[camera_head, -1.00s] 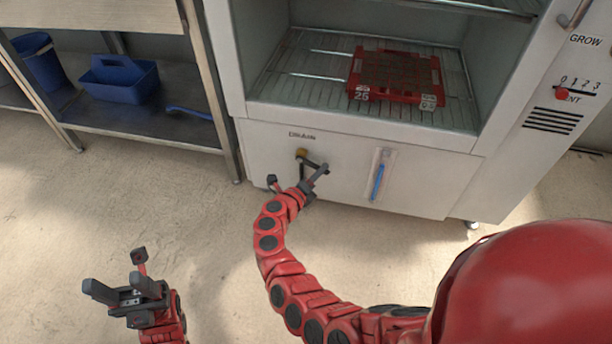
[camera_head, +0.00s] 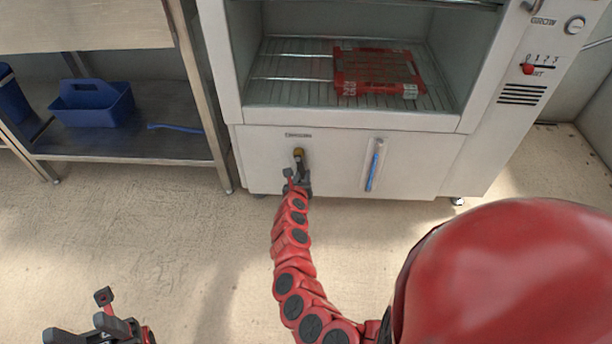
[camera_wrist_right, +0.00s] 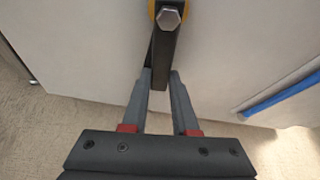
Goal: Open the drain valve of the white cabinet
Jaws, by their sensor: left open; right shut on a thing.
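The white cabinet (camera_head: 330,165) stands ahead, with the drain valve (camera_head: 298,153) low on its front under a small label. In the right wrist view the valve shows a hex bolt on a yellow part, with a dark lever handle (camera_wrist_right: 164,50) pointing almost straight down. My right gripper (camera_head: 297,180) is just below the valve. In the right wrist view its fingers (camera_wrist_right: 160,80) are closed on the lower end of the handle. My left gripper (camera_head: 88,332) is open and empty, low at the left, away from the cabinet.
A blue gauge strip (camera_head: 375,168) is on the cabinet front right of the valve. A red tray (camera_head: 345,88) lies on the wire shelf inside. A metal rack (camera_head: 130,145) with a blue caddy (camera_head: 92,105) stands at the left. The floor before the cabinet is clear.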

